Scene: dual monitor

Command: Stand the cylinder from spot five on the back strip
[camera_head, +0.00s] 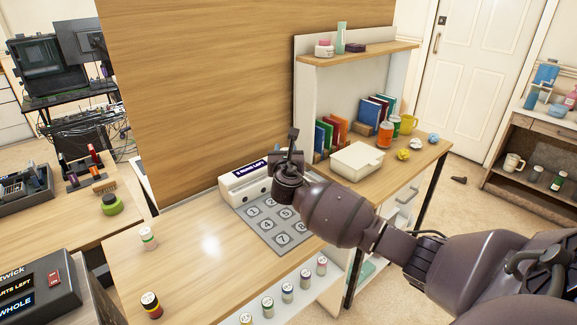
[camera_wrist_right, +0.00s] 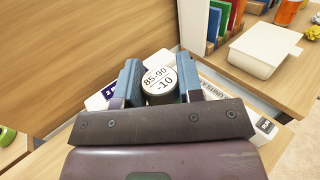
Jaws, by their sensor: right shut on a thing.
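My right gripper (camera_head: 291,158) is over the back of the grey numbered mat (camera_head: 263,224), close to a long white box (camera_head: 243,182) with a dark label. In the right wrist view, the gripper (camera_wrist_right: 160,82) is shut on a cylinder (camera_wrist_right: 158,86) between its blue finger pads. The cylinder's pale round top reads "85-90" and "-10". In the head view the gripper mostly hides it. Spot five (camera_head: 285,213) on the mat looks empty. I cannot tell whether the cylinder touches anything below. My left gripper is not in view.
Several small cylinders (camera_head: 287,292) stand in a row along the front ledge. A white-and-green cylinder (camera_head: 148,238) and a black-and-red one (camera_head: 151,305) stand at the left. A cream box (camera_head: 357,160) lies right of the gripper. A wooden panel (camera_head: 200,80) rises behind.

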